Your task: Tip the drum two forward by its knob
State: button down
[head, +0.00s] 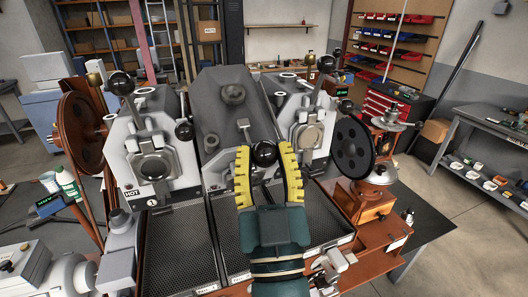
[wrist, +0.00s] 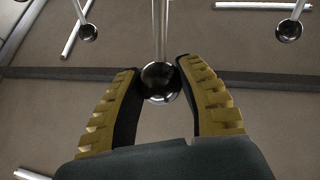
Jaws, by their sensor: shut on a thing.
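The roaster has three units side by side. The middle one, drum two (head: 212,105), shows as a dark grey sloped body between two pale units. My gripper (head: 265,150) is in front of its right side, with its yellow-padded fingers shut on a glossy black ball knob (head: 264,154). In the wrist view the knob (wrist: 160,84) sits between the fingertips of my gripper (wrist: 159,74), at the end of a straight metal rod (wrist: 160,30). The front of drum two is partly hidden by my gripper.
The left unit (head: 152,165) and right unit (head: 307,135) flank it closely. Other ball knobs stand near, one at upper left (head: 122,83). Perforated trays (head: 180,245) lie below. A black disc (head: 352,148) is close on the right, and a red-brown wheel (head: 82,135) on the left.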

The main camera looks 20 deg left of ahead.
jog(key=c, duration=0.6)
grip_release()
jog(key=shift+s+d+f, duration=0.15)
jog(key=shift+f, duration=0.1)
jog(key=shift+r, duration=0.1)
jog(key=v, duration=1.2)
